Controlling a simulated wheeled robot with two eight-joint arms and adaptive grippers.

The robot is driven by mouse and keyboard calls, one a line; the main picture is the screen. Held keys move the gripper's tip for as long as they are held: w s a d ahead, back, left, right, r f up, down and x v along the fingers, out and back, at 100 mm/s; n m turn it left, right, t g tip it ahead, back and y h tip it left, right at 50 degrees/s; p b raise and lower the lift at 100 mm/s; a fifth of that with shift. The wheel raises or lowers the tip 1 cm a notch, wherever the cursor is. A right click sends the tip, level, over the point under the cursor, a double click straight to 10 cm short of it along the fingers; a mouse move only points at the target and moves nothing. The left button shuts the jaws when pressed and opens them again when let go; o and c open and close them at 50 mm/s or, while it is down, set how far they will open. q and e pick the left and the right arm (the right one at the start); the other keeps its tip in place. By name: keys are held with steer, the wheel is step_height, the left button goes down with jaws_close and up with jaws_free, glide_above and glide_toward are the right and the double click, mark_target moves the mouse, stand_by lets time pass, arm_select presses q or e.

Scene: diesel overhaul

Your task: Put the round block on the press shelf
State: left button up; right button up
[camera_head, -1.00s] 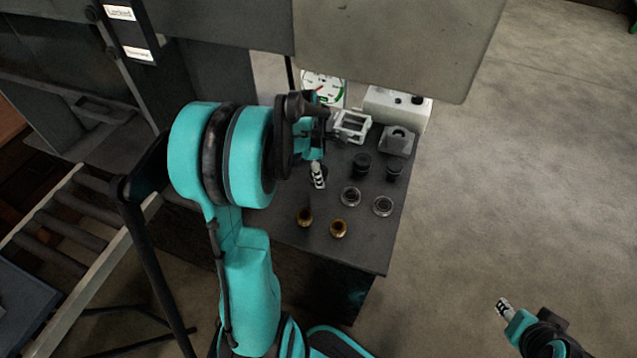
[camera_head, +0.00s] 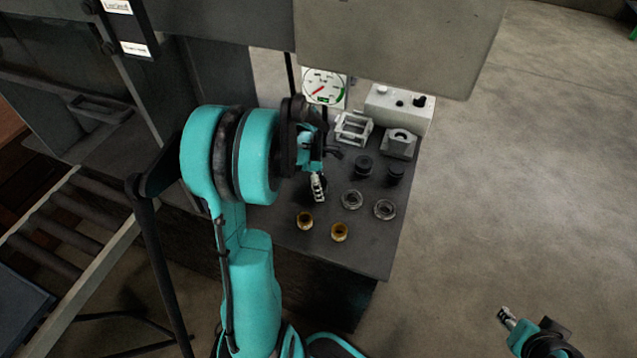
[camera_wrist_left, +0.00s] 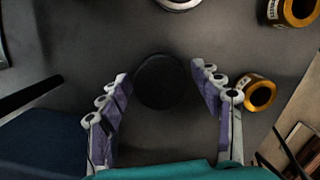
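A dark round block (camera_wrist_left: 160,80) lies flat on the dark table, seen in the left wrist view between the two fingers of my left gripper (camera_wrist_left: 163,80). The fingers are open, with gaps between them and the block. How far they are lowered around it I cannot tell. In the head view, my left gripper (camera_head: 318,187) is over the table's left part, and it and the arm largely hide the block. My right gripper (camera_head: 507,317) is at lower right, away from the table, with its opening unclear. I cannot single out the press shelf for certain; large grey machinery (camera_head: 215,90) stands at upper left.
Two gold rings (camera_head: 340,232), two silver rings (camera_head: 384,209) and two dark knob-like parts (camera_head: 362,166) stand on the table (camera_head: 350,258). Behind are a white frame (camera_head: 353,128), a grey block (camera_head: 400,144), a white box (camera_head: 398,105) and a gauge (camera_head: 324,88). A roller conveyor (camera_head: 70,225) is at left.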

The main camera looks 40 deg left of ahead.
arm_select(q)
steer(key=shift+r, duration=0.25)
step_height(320, 180, up, 12)
steer(key=s+a+p, duration=0.1)
steer(key=p, duration=0.3)
steer(key=shift+a+f+p, duration=0.15)
steer(key=shift+a+p, duration=0.05)
steer(key=shift+p, duration=0.1)
steer(key=shift+s, duration=0.2)
